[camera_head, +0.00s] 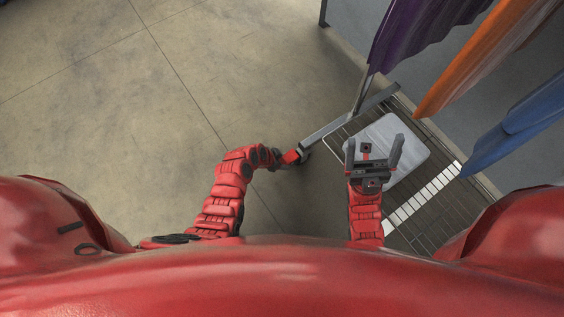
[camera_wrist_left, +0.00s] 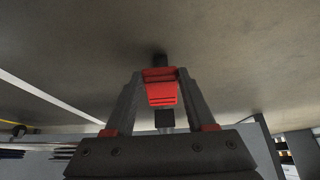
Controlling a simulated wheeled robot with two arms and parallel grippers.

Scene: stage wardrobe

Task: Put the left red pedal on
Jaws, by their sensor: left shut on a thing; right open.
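The left red pedal (camera_head: 291,157) sits at the near left end of the clothes rack's grey foot bar (camera_head: 330,126), close to the floor. My left gripper (camera_head: 285,160) is at that end, shut on the pedal. In the left wrist view the red pedal (camera_wrist_left: 161,93) lies between the two fingers of my left gripper (camera_wrist_left: 160,88), with a dark caster part behind it. The pedal's exact tilt is hard to tell. My right gripper (camera_head: 374,155) is open and empty, above the rack's base area.
A pale flat panel (camera_head: 390,139) lies on a dark slatted base (camera_head: 414,224) with a row of white strips. Purple (camera_head: 420,32), orange (camera_head: 478,58) and blue (camera_head: 520,128) garments hang at the upper right. The concrete floor (camera_head: 90,110) to the left is clear.

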